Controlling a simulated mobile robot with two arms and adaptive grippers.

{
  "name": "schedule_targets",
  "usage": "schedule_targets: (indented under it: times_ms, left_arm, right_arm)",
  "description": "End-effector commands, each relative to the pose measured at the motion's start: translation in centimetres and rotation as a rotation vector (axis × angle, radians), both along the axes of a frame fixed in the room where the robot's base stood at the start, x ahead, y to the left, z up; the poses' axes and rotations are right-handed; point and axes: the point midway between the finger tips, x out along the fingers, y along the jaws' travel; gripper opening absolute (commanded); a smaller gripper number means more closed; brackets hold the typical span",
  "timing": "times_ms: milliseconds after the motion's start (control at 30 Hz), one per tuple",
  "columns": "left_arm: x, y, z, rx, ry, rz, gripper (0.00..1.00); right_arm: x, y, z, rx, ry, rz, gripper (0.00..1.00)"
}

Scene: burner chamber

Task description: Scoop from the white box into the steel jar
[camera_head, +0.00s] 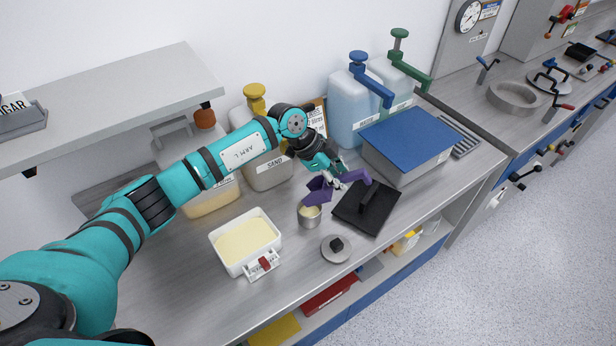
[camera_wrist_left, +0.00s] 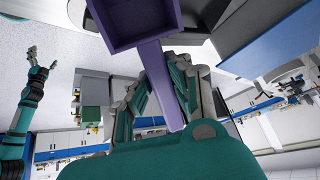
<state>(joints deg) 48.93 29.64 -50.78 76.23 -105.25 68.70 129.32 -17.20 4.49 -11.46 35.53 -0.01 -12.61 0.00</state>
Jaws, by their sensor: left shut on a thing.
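The white box (camera_head: 221,257) stands open on the steel bench and holds pale yellow powder. The steel jar (camera_head: 308,221) stands to its right, uncovered, with pale material visible at its mouth. My left gripper (camera_head: 331,180) is shut on the handle of a purple scoop (camera_head: 319,190). The scoop is tilted just above the jar's mouth; touching cannot be told. In the left wrist view the scoop's pan (camera_wrist_left: 132,22) shows a bare purple surface. My right gripper (camera_wrist_left: 42,62) shows small at the left there, with its fingers apart and empty.
A round steel lid with a black knob (camera_head: 336,249) lies in front of the jar. A black flat plate (camera_head: 379,212) lies to its right. A blue-lidded box (camera_head: 410,137) and pump containers (camera_head: 352,108) stand behind. A grey shelf (camera_head: 120,97) overhangs the left.

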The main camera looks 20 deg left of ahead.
Motion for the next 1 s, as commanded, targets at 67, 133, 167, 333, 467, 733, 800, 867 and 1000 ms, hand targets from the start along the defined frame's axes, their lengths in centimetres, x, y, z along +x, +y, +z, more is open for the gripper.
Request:
schedule_targets:
  times_ms: [67, 133, 167, 333, 467, 733, 800, 867, 1000]
  left_arm:
    - [0.1, -0.1, 0.0, 0.018, 0.001, 0.002, 0.0]
    - [0.0, -0.3, -0.2, 0.036, 0.005, -0.001, 0.0]
    - [0.1, -0.4, -0.4, 0.049, 0.007, -0.002, 0.0]
    - [0.2, -1.5, -1.6, 0.18, 0.023, -0.005, 0.0]
    - [0.3, -2.2, -2.8, 0.286, 0.039, -0.006, 0.0]
    - [0.5, -3.7, -5.4, 0.507, 0.069, -0.008, 0.0]
    - [0.5, -4.0, -6.0, 0.555, 0.077, -0.007, 0.0]
    - [0.6, -4.1, -6.2, 0.586, 0.08, -0.007, 0.0]
    - [0.6, -4.3, -6.3, 0.62, 0.087, -0.006, 0.0]
  right_arm:
    - [0.0, 0.0, 0.0, 0.0, 0.0, 0.0, 0.96]
    - [0.0, 0.0, 0.0, 0.0, 0.0, 0.0, 0.96]
    - [0.0, 0.0, 0.0, 0.0, 0.0, 0.0, 0.96]
    - [0.0, -0.1, 0.0, -0.001, 0.0, 0.0, 0.96]
    - [0.0, -0.1, 0.0, -0.001, 0.0, 0.0, 0.96]
    - [0.0, -0.2, -1.5, -0.002, 0.001, 0.001, 0.96]
    - [0.0, -0.2, -2.2, -0.002, 0.001, 0.001, 0.96]
    - [0.0, -0.2, -2.6, -0.002, 0.001, 0.001, 0.96]
    - [0.0, -0.2, -2.7, -0.002, 0.001, 0.001, 0.96]
